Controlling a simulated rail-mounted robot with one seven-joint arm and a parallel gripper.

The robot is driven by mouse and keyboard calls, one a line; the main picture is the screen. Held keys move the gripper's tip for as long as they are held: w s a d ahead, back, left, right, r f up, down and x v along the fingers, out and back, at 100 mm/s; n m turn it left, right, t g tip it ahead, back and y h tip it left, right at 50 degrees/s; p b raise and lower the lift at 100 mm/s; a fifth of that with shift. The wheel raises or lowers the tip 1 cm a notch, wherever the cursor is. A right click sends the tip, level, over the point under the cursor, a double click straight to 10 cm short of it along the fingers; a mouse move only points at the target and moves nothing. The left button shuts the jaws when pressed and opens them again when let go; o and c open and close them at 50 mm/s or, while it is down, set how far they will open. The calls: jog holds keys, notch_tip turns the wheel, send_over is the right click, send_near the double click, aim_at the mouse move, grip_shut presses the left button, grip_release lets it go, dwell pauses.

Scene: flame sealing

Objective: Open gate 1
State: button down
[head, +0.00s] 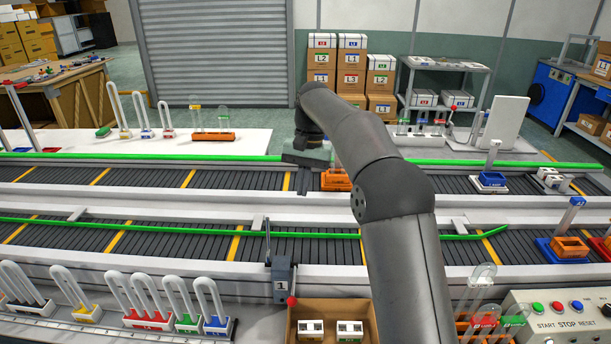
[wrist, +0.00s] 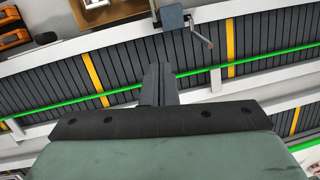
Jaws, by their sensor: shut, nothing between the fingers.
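Gate 1 is a grey box (head: 281,280) marked "1" at the near edge of the front conveyor. A thin upright rod rises from its top, and a red knob (head: 291,301) shows low at its front. In the wrist view the gate box (wrist: 172,17) is at the top, with its lever and knob (wrist: 208,44) sticking out to the right. My gripper (wrist: 158,70) is shut and empty, apart from the gate, with its fingers seen over the front conveyor.
Green rails (head: 180,228) run along both conveyors. An orange tray (head: 336,181) is partly hidden by my arm on the rear conveyor. A cardboard box (head: 312,312) with small packs stands right of the gate. Glass-tube racks (head: 150,320) line the left front; a control panel (head: 560,315) is at right.

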jog(key=shift+v, duration=1.1)
